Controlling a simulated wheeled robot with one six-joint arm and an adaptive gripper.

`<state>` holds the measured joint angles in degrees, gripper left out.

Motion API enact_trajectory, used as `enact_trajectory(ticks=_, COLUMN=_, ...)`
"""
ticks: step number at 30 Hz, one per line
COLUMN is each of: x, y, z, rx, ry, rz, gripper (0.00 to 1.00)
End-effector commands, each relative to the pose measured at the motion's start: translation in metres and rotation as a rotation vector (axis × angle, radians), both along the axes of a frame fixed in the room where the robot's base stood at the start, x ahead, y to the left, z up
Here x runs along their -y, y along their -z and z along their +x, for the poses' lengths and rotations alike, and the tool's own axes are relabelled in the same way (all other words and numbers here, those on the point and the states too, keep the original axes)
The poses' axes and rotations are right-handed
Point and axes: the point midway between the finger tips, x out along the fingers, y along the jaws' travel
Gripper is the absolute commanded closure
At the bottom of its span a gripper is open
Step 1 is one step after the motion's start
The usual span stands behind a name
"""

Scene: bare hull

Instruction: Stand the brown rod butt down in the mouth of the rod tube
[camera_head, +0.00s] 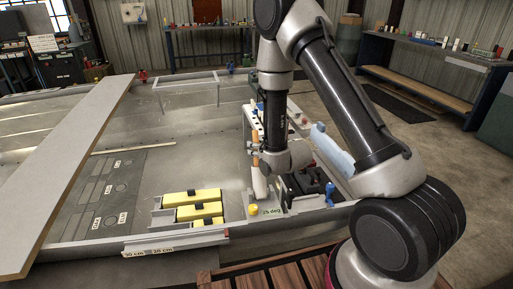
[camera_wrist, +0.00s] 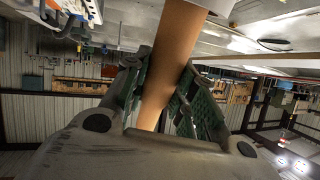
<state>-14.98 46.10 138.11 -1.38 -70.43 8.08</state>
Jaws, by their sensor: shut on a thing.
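The brown rod (camera_wrist: 172,50) runs between the green-padded fingers of my gripper (camera_wrist: 168,88) in the wrist view. The fingers are shut on it, and its ends lie out of clear sight there. In the head view my gripper (camera_head: 263,157) is low over the right part of the hull, and a short upright brown piece of the rod (camera_head: 256,138) shows just above the fingers. A pale upright tube (camera_head: 260,183), which looks like the rod tube, stands directly below the fingers. Its mouth is hidden by the gripper, so I cannot tell whether the rod's butt is inside it.
Yellow blocks (camera_head: 199,205) lie in a metal holder left of the gripper. A yellow-capped item (camera_head: 253,210) and a blue item (camera_head: 330,192) stand near the hull's front edge. A long plank (camera_head: 75,160) crosses the left side. The middle hull floor is mostly clear.

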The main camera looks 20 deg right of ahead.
Motion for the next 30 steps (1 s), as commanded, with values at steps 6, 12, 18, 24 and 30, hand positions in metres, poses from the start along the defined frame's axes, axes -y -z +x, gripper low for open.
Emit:
enact_trajectory(ticks=6, x=0.000, y=0.001, z=-0.001, rx=0.000, ry=0.000, rz=0.000, gripper=1.00)
enact_trajectory(ticks=12, x=0.000, y=0.001, z=-0.001, rx=0.000, ry=0.000, rz=0.000, gripper=0.72)
enact_trajectory(ticks=18, x=0.000, y=0.001, z=-0.001, rx=0.000, ry=0.000, rz=0.000, gripper=0.48)
enact_trajectory(ticks=24, x=0.000, y=0.001, z=-0.001, rx=-0.001, ry=0.000, rz=0.000, gripper=0.48)
enact_trajectory(ticks=30, x=0.000, y=-0.016, z=0.000, rx=0.003, ry=-0.001, rz=0.001, gripper=0.48)
